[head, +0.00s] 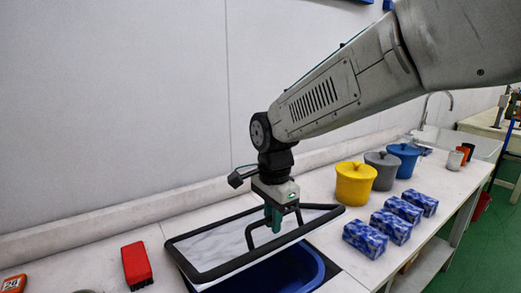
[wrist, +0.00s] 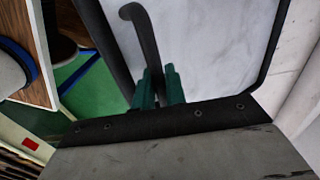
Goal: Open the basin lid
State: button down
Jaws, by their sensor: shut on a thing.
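The basin lid is a pale panel in a black frame (head: 205,243), lying over the blue basin (head: 285,273). The basin's inside shows below the lid's front edge, so the lid is apart from the rim there. In the wrist view the lid's pale panel (wrist: 215,45) fills the upper middle. A black bar handle (head: 250,236) stands on the lid; its bent end (wrist: 140,25) also shows in the wrist view. My gripper (head: 276,222) points down with its green fingers shut on the handle. The fingers also show in the wrist view (wrist: 159,90) and hide the gripped part.
A red block-like object (head: 137,265) and an orange item (head: 13,284) lie left of the basin. To the right stand yellow (head: 355,184), grey (head: 383,172) and blue (head: 404,160) lidded pots, with several blue patterned boxes (head: 365,239) in front. A wall runs behind.

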jog(key=shift+w+a+r, duration=0.1)
jog(key=shift+w+r, duration=0.05)
jog(key=shift+r, duration=0.1)
jog(key=shift+w+a+r, duration=0.4)
jog(key=shift+w+r, duration=0.2)
jog(key=shift+r, duration=0.25)
jog(key=shift+w+a+r, duration=0.4)
jog(key=shift+w+r, duration=0.15)
jog(key=shift+r, duration=0.25)
jog(key=shift+w+a+r, duration=0.45)
jog(key=shift+w+r, duration=0.2)
jog(key=shift+r, duration=0.05)
jog(key=shift+w+a+r, duration=0.4)
jog(key=shift+w+r, duration=0.25)
jog(key=shift+r, duration=0.05)
